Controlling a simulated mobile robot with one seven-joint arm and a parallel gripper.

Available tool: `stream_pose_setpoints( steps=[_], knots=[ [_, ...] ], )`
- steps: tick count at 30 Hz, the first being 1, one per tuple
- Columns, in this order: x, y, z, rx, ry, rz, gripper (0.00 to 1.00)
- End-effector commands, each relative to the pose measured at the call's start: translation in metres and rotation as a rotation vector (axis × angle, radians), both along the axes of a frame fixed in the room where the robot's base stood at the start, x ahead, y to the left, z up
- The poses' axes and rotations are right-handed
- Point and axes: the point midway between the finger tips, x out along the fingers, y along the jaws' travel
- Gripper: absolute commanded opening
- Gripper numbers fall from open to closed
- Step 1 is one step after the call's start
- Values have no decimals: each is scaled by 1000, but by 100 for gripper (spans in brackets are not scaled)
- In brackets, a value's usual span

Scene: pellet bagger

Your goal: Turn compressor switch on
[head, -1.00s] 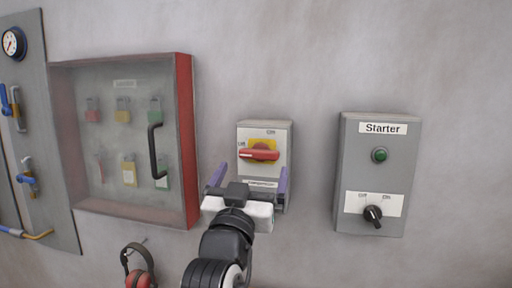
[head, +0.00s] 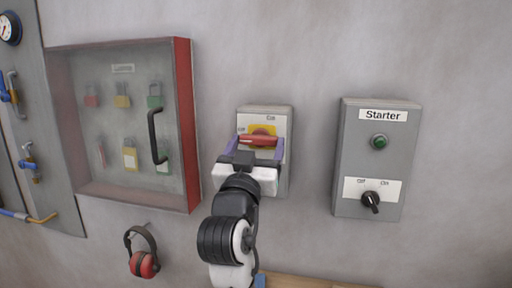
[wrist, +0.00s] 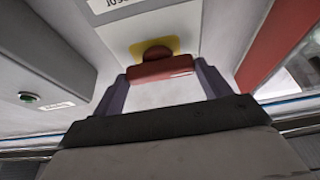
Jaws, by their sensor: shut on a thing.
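The compressor switch is a grey box (head: 284,181) on the wall with a red handle (head: 258,141) on a yellow plate (head: 263,130). The handle lies horizontal, and an upper label reads ON. My gripper (head: 257,145) is in front of the box with its two purple fingers shut on the ends of the red handle. In the wrist view the red handle (wrist: 160,68) sits between the fingertips, below the yellow plate (wrist: 152,47). My gripper hides the lower part of the box.
A grey Starter box (head: 345,150) with a green button and a black knob is to the right. A red-framed lockout cabinet (head: 183,120) with padlocks is to the left. Red ear muffs (head: 143,262) hang below. Bare wall lies between the boxes.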

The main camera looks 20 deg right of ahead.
Motion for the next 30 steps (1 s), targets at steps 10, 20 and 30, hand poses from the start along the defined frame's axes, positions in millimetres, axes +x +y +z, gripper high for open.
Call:
stream_pose_setpoints(
  steps=[10,20,30],
  knots=[
    [1,1,-1,43,-28,2,54],
    [2,4,-2,235,-157,5,54],
    [3,5,-1,504,-338,4,54]
  ],
)
